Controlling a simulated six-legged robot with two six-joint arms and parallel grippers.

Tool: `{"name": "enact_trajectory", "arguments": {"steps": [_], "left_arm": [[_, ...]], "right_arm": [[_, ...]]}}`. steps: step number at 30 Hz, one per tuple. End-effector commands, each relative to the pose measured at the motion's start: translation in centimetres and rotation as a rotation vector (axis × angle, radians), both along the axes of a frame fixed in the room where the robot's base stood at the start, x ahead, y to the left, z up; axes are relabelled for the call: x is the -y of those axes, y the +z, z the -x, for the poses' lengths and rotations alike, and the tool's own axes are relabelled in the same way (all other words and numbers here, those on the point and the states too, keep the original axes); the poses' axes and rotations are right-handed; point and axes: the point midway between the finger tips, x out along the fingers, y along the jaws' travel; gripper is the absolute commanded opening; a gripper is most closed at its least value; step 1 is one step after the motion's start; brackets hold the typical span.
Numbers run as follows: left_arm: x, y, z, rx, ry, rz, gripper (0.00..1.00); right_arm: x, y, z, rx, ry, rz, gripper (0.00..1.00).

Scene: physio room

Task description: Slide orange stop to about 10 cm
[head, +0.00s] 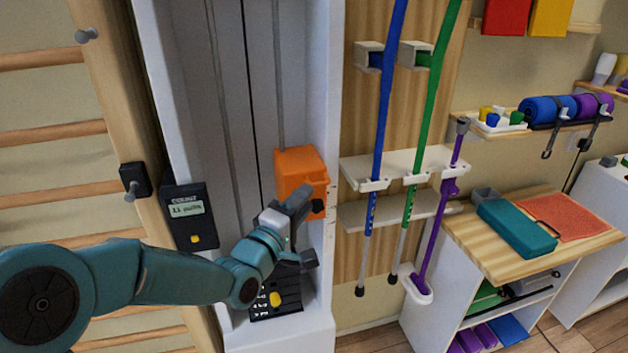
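The orange stop (302,168) is a block on the right side of the tall white machine column (325,80). A dark knob (318,208) shows at its lower right. My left gripper (308,230) is just below and in front of the stop, with its two fingers apart and nothing seen between them. Its upper finger overlaps the lower part of the stop in the picture; I cannot tell whether they touch. Small marks show on the column edge near the stop, too small to read. My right gripper is out of view.
A dark counter box (189,215) reading about "11 pulls" is on the column's left. A weight stack with a yellow pin (276,299) is below my gripper. Blue (383,110) and green (424,110) poles and a purple crutch (437,230) hang in a rack to the right.

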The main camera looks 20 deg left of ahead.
Motion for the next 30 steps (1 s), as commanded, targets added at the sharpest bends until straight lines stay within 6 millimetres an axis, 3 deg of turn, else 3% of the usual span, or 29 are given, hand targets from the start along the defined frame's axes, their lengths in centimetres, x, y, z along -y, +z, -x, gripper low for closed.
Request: {"name": "enact_trajectory", "arguments": {"steps": [3, 9, 19, 23, 30], "left_arm": [[0.6, 0.5, -2.3, -0.002, -0.002, -0.001, 0.37], [0.9, 0.6, -4.4, -0.001, -0.001, 0.0, 0.37], [1.0, 0.5, -4.8, 0.0, 0.0, 0.0, 0.37], [1.0, 0.5, -4.8, 0.0, -0.001, 0.0, 0.0], [1.0, 0.5, -4.8, 0.0, 0.0, -0.001, 0.0]], "right_arm": [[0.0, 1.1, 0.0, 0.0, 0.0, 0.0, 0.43], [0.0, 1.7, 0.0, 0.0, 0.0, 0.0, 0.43], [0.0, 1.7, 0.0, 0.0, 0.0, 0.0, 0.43], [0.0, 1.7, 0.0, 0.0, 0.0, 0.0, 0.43], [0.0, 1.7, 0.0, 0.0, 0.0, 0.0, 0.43]]}}
